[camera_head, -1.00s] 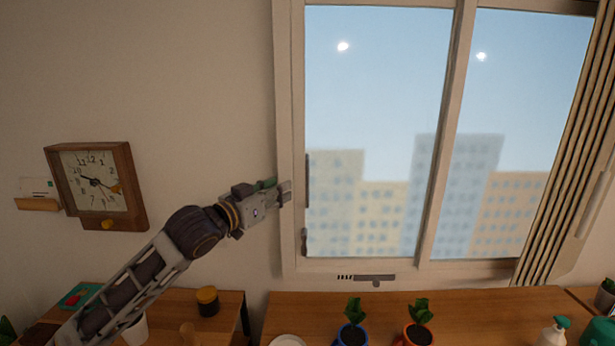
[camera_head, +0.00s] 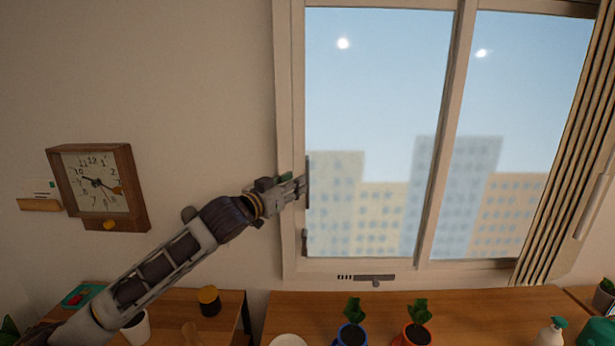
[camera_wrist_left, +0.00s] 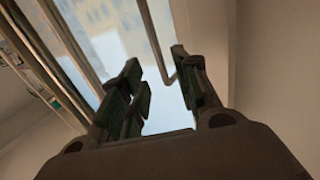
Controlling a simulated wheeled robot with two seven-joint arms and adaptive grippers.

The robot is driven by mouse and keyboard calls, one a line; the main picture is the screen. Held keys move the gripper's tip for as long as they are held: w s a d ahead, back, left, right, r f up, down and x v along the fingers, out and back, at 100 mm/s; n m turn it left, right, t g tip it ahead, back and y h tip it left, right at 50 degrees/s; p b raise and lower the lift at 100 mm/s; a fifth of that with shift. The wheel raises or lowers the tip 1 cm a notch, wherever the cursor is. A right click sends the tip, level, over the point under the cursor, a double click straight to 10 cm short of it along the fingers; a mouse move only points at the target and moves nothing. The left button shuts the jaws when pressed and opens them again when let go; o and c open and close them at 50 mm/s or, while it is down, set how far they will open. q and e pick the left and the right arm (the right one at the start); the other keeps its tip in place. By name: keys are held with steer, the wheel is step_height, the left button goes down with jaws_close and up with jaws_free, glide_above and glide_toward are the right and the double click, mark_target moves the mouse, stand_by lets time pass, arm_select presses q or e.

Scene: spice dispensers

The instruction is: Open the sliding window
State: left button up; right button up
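The sliding window (camera_head: 375,100) fills the right half of the head view, with its left pane's frame at the left. A dark upright handle (camera_head: 307,175) sits on that pane's left edge. My left gripper (camera_head: 301,186) is at the handle, its tips beside or overlapping it; contact cannot be told. In the left wrist view my left gripper's fingers (camera_wrist_left: 160,72) are spread apart, and a thin bar, likely the handle (camera_wrist_left: 154,42), shows between them. My right gripper is not in view.
A small dark latch (camera_head: 304,240) sits lower on the frame. Below the window, a wooden counter (camera_head: 310,308) holds potted plants (camera_head: 352,332) and a soap bottle (camera_head: 551,334). A curtain (camera_head: 570,150) hangs at the right. A clock (camera_head: 98,187) is on the left wall.

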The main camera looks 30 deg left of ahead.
arm_select(q)
steer(key=shift+w+d+p, duration=0.15)
steer(key=shift+w+p, duration=0.8)
steer(key=shift+w, duration=2.6)
jaws_close()
